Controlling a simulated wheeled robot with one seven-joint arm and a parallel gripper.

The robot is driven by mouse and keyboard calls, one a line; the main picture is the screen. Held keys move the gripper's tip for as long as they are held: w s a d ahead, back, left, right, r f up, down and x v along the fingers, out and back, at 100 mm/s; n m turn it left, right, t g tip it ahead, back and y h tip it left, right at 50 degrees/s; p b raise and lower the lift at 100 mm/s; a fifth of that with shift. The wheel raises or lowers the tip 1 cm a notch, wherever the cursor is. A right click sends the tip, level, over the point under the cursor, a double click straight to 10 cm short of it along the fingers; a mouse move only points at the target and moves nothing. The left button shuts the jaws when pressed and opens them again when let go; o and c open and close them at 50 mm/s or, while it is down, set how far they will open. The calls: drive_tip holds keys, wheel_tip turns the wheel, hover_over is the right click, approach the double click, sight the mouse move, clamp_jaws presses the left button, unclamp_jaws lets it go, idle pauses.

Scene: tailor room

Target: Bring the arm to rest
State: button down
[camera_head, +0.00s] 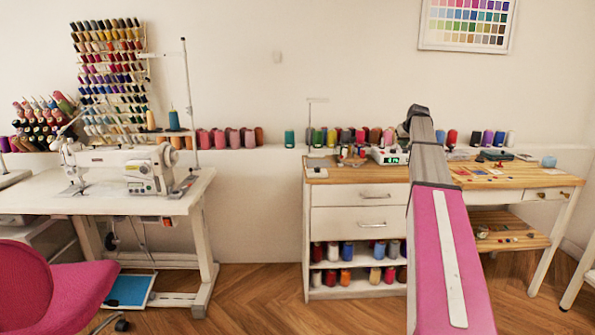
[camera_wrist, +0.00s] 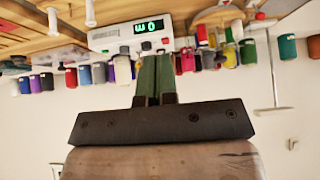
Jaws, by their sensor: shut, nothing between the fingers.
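My arm reaches forward in the head view, over the wooden-topped work desk (camera_head: 345,175). Its grey end section stands in front of the desk's middle, and the gripper's fingers cannot be made out there. In the wrist view, my gripper (camera_wrist: 155,62) shows its two green fingers side by side, shut and empty. Behind the fingertips is a white digital scale (camera_wrist: 135,38) with a lit green display. The scale also shows in the head view (camera_head: 379,156), just left of my arm. The wrist picture appears upside down.
Several thread spools (camera_head: 235,138) line the ledge along the wall. Small items lie on the desk's right part (camera_head: 470,181). A sewing machine (camera_head: 118,167) stands on a white table at left, with a pink chair (camera_head: 45,290) in front. Wooden floor (camera_head: 255,270) between the tables is clear.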

drive_tip(key=s+a+f+g, duration=0.1)
drive_tip(key=s+a+f, duration=0.5)
drive_tip(key=f, duration=0.3)
drive_tip(key=s+a+f+g, duration=0.1)
drive_tip(key=s+a+f, duration=0.45)
drive_tip(key=f, duration=0.35)
drive_tip(key=s+a+f+g, duration=0.1)
drive_tip(key=s+a+f, duration=0.45)
drive_tip(key=f, duration=0.25)
drive_tip(key=s+a+f+g, duration=0.1)
drive_tip(key=s+a+f, duration=0.2)
drive_tip(key=s+f, duration=0.2)
drive_tip(key=s+a+f+g, duration=0.2)
drive_tip(key=s+a+f, duration=0.2)
drive_tip(key=s, duration=0.8)
drive_tip(key=s+a+f+g, duration=0.1)
drive_tip(key=s+a+f, duration=0.2)
drive_tip(key=s+f, duration=0.4)
drive_tip(key=shift+s+a, duration=0.3)
drive_tip(key=shift+s, duration=0.95)
